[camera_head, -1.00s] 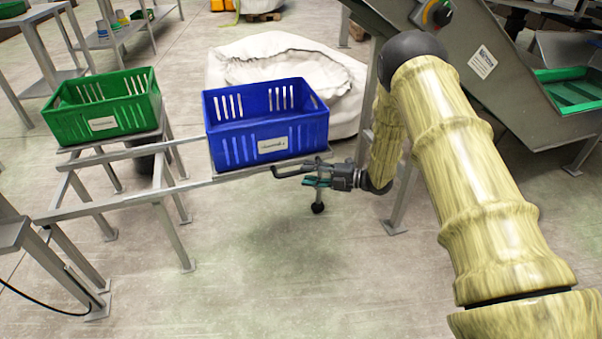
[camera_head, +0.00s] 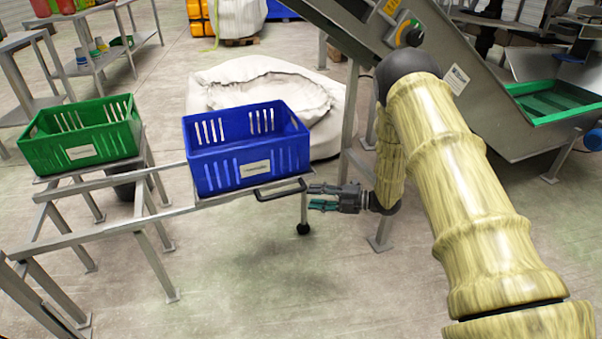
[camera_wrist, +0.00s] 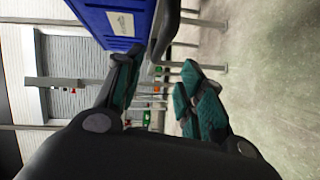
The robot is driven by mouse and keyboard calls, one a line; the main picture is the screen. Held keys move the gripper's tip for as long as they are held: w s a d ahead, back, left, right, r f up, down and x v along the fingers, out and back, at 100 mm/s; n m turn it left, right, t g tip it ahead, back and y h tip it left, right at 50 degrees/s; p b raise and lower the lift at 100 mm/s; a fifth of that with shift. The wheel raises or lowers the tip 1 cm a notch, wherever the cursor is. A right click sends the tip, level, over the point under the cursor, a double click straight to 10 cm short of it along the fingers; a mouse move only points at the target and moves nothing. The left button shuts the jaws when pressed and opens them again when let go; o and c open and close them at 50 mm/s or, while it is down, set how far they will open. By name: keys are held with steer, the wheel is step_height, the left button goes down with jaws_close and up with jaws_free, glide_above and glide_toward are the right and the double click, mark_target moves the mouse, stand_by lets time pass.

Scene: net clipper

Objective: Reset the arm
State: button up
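My gripper (camera_head: 312,197) is at the end of my arm, to the right of the blue crate and a little below its rim level in the head view. Its two green-padded fingers are spread with nothing between them; the wrist view also shows the open gripper (camera_wrist: 158,88). A black handle (camera_head: 280,190) on a thin rod with a black ball (camera_head: 303,228) is just left of the fingertips. It looks apart from them. In the wrist view a dark bar (camera_wrist: 165,30), likely this handle, passes beyond the fingers.
A blue crate (camera_head: 244,165) and a green crate (camera_head: 82,148) stand on a metal rail frame (camera_head: 100,225). A white sack (camera_head: 325,135) lies behind. A sloped conveyor (camera_head: 480,100) stands behind my arm at right. The floor in front is clear.

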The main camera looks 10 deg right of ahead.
steer(key=s+a+f+m+t+h, duration=0.1)
steer(key=s+a+f+m+h, duration=0.1)
steer(key=s+f+m+h, duration=1.1)
steer(key=s+f+m+g, duration=0.25)
steer(key=s+m, duration=0.25)
steer(key=s, duration=0.5)
steer(key=s+f+m+g+h, duration=0.15)
steer(key=s+f+m, duration=0.25)
steer(key=s, duration=0.7)
steer(key=s+f+m+g+y, duration=0.1)
steer(key=s+f+m+g, duration=0.3)
steer(key=s, duration=0.6)
steer(key=s+r+m+h, duration=0.1)
steer(key=s+r+m, duration=0.15)
steer(key=s, duration=0.45)
step_height(320, 180, up, 26)
steer(key=p, duration=2.7)
steer(key=shift+w+d+g, duration=0.2)
steer(key=shift+d+g, duration=0.05)
steer(key=shift+g, duration=0.05)
steer(key=shift+m, duration=0.25)
